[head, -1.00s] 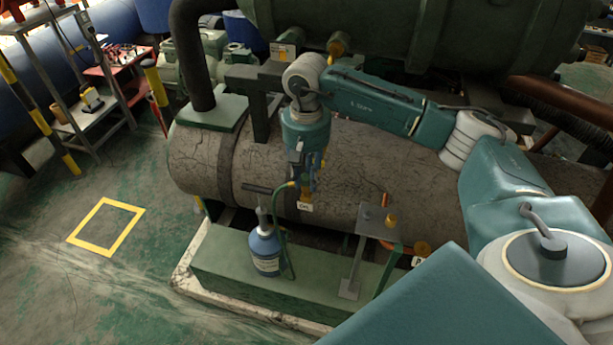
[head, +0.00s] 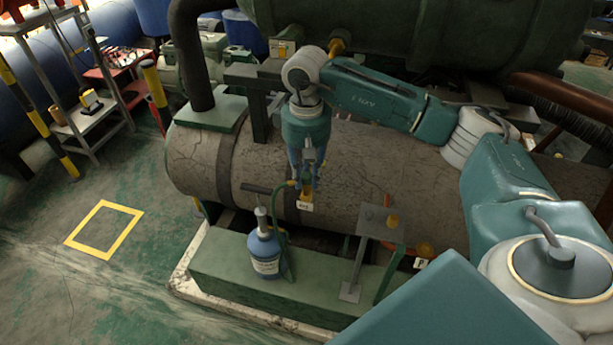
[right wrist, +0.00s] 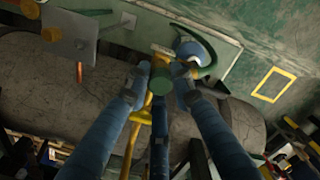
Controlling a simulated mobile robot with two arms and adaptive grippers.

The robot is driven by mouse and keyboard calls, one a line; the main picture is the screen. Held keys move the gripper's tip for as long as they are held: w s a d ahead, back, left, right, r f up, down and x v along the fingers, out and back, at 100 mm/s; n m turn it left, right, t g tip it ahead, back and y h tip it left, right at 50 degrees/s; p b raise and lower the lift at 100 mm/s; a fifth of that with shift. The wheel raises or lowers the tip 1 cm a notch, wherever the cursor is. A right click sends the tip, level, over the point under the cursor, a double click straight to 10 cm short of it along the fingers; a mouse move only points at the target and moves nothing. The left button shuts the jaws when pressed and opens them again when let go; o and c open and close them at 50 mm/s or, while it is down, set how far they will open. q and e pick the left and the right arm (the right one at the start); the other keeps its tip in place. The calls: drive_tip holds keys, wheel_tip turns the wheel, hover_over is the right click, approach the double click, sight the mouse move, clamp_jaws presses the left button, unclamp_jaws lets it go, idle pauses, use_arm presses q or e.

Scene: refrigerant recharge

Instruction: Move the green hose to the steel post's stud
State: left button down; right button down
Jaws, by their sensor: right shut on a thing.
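The green hose (head: 285,262) hangs in a loop beside the blue cylinder (head: 264,252); its upper end reaches up to the fingertips. My right gripper (head: 306,184) points down in front of the big grey tank, by a small yellow valve (head: 306,195) with a white tag. In the right wrist view its fingers (right wrist: 160,84) are shut on a green round end piece (right wrist: 160,82), seemingly the hose's end. Whether that end still sits on the valve is unclear. The steel post (head: 355,262) stands to the right, its top plate (right wrist: 68,35) carrying a grey stud and a brass one.
The cylinder and post stand on a green ledge (head: 225,272) before the grey tank (head: 400,165). An orange piece and a green strip are close to the post. A yellow floor square (head: 104,228) lies left; the floor around it is clear.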

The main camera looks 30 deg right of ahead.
drive_tip(key=shift+f, duration=0.1)
drive_tip(key=shift+f+n+b, duration=0.1)
drive_tip(key=shift+n+b, duration=0.35)
drive_tip(key=shift+n, duration=0.05)
drive_tip(key=shift+n+b, duration=0.45)
drive_tip(key=shift+n, duration=0.85)
drive_tip(key=c, duration=1.4)
unclamp_jaws()
